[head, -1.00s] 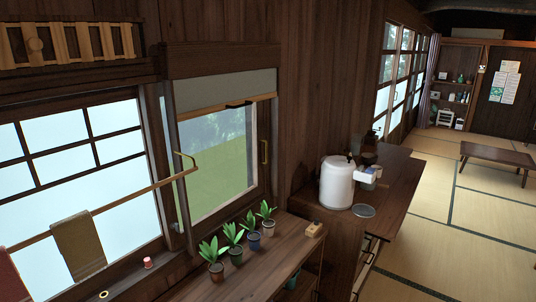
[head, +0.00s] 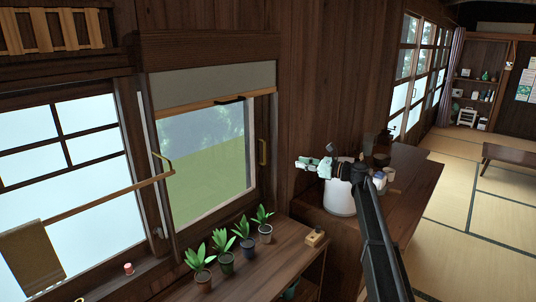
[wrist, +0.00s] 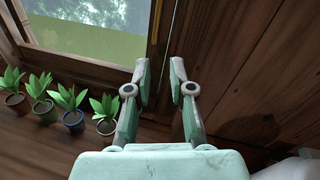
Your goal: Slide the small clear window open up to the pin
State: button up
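The small clear window (head: 203,150) sits in a dark wooden frame, with green and trees behind its pane. A brass handle (head: 263,152) is upright on its right side, and another brass handle (head: 162,162) is on the left side. A small pink peg-like piece (head: 128,268) stands on the sill at lower left; I cannot tell whether it is the pin. My gripper (head: 302,164) is to the right of the window, apart from the handle. In the wrist view my gripper (wrist: 160,77) is open and empty, its fingers before the frame's right edge.
Several potted plants (head: 228,263) stand on the wooden shelf below the window, with a small wooden block (head: 315,238) beside them. A white pot (head: 339,199) stands on the counter behind my arm. A rail with a hanging cloth (head: 31,262) crosses the left window.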

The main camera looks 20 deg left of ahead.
aim_at(265, 163)
jog(key=a+p, duration=0.1)
jog(key=a, duration=0.4)
jog(key=w+a+m+p, duration=0.1)
jog(key=a+p, duration=0.1)
jog(key=a, duration=0.4)
jog(key=a+m+p, duration=0.1)
jog(key=a+p, duration=0.1)
jog(key=a, duration=0.4)
jog(key=shift+w+a+r, duration=0.15)
jog(key=shift+w+r, duration=0.15)
jog(key=shift+r, duration=0.05)
grip_shut()
